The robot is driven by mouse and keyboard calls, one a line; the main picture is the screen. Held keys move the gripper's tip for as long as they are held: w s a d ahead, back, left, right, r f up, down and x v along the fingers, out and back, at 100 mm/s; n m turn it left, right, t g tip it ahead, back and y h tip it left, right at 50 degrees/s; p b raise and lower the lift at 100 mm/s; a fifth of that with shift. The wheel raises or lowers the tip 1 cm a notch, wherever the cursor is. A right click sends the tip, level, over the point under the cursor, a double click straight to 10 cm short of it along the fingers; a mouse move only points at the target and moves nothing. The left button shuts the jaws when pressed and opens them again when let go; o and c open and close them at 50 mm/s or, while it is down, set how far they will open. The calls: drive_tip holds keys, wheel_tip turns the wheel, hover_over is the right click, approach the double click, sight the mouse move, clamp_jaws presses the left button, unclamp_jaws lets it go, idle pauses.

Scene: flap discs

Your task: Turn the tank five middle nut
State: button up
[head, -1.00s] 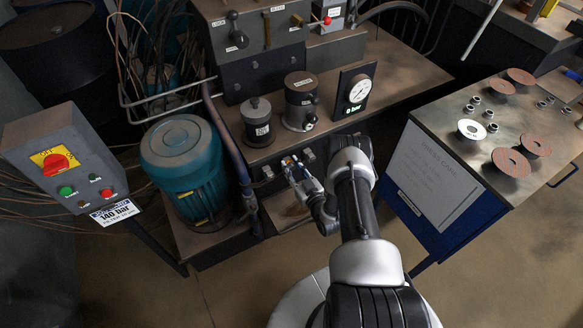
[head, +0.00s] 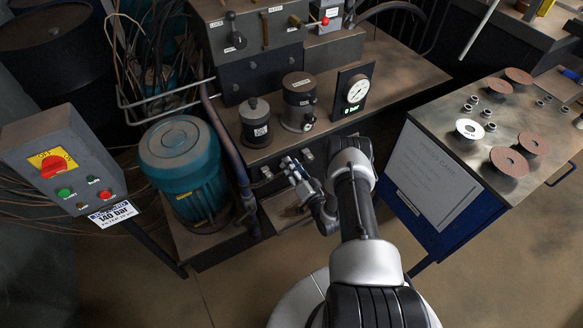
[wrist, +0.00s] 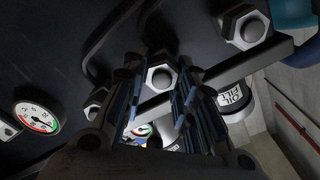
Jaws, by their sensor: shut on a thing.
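Three hex nuts stand in a row on the dark front of the bench unit. In the wrist view the middle nut (wrist: 160,77) sits between the two finger pads of my gripper (wrist: 157,88), which is shut on it. In the head view my gripper (head: 291,167) reaches the row of nuts below the black canisters, with an outer nut on each side. The middle nut is hidden there by the fingers. I cannot see a tank five label.
A pressure gauge (head: 358,90) with a "0 bar" readout stands above the nuts. A teal motor (head: 182,160) is on the left, with a switch box (head: 62,165) beyond it. A cart (head: 430,150) with discs and small nuts on its top stands at the right.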

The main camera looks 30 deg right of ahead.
drive_tip(key=shift+f+m, duration=0.1)
drive_tip(key=shift+m, duration=0.4)
drive_tip(key=o, duration=1)
drive_tip(key=shift+o, duration=0.2)
drive_tip(key=shift+s, duration=0.15)
drive_tip(key=s, duration=1.1)
drive_tip(key=shift+s+d, duration=0.2)
drive_tip(key=shift+s, duration=0.2)
drive_tip(key=shift+s, duration=0.1)
